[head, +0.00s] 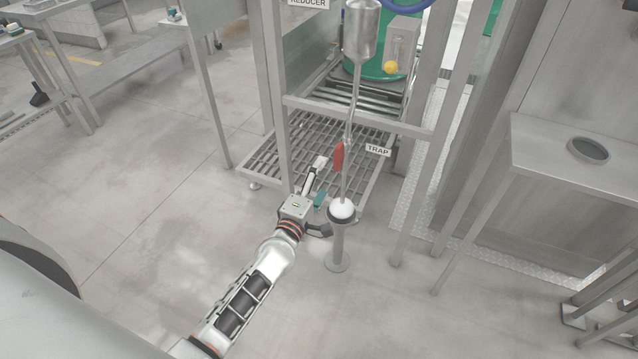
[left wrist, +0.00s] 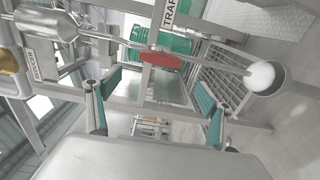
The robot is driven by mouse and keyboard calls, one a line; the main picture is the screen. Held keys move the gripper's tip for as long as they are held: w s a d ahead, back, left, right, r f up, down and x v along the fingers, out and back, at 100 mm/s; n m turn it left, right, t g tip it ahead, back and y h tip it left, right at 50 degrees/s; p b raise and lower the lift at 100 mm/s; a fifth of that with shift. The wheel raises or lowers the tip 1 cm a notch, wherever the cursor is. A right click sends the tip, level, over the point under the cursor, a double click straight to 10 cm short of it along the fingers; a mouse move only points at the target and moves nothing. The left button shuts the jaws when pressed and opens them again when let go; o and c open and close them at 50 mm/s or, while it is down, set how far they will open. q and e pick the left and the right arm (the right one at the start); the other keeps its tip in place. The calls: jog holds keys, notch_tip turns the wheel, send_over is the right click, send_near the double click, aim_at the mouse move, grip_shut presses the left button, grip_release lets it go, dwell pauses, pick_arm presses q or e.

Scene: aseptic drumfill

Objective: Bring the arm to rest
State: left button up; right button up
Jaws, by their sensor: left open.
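My left arm reaches in from the lower left in the head view. Its gripper (head: 319,183) is open and empty, close to the left of a thin vertical pipe with a red lever handle (head: 339,157). In the left wrist view the two teal-padded fingers of the gripper (left wrist: 155,105) stand wide apart, and the red lever (left wrist: 153,60) lies beyond them, apart from both pads. The right gripper is in neither view.
A steel frame with a grated shelf (head: 340,150) and a TRAP label (head: 378,150) stands behind. A steel table (head: 570,165) is at right.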

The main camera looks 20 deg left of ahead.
pick_arm(q)
jog(key=shift+s, duration=0.75)
jog(key=s+d+f+m+g+p, duration=0.1)
jog(key=s+f+m+g+p, duration=0.1)
jog(key=s+m, duration=0.5)
jog(key=s+d+f+m+g+h+p, duration=0.1)
jog(key=s+m, duration=0.6)
jog(key=s, duration=0.7)
jog(key=s+d+f+m+g+h+p, duration=0.1)
jog(key=s+f+m+g+p, duration=0.2)
jog(key=s+f+m, duration=0.4)
jog(key=s+m+g, duration=0.1)
jog(key=s, duration=0.2)
jog(key=shift+s+d+g, duration=0.3)
jog(key=shift+s+d, duration=0.1)
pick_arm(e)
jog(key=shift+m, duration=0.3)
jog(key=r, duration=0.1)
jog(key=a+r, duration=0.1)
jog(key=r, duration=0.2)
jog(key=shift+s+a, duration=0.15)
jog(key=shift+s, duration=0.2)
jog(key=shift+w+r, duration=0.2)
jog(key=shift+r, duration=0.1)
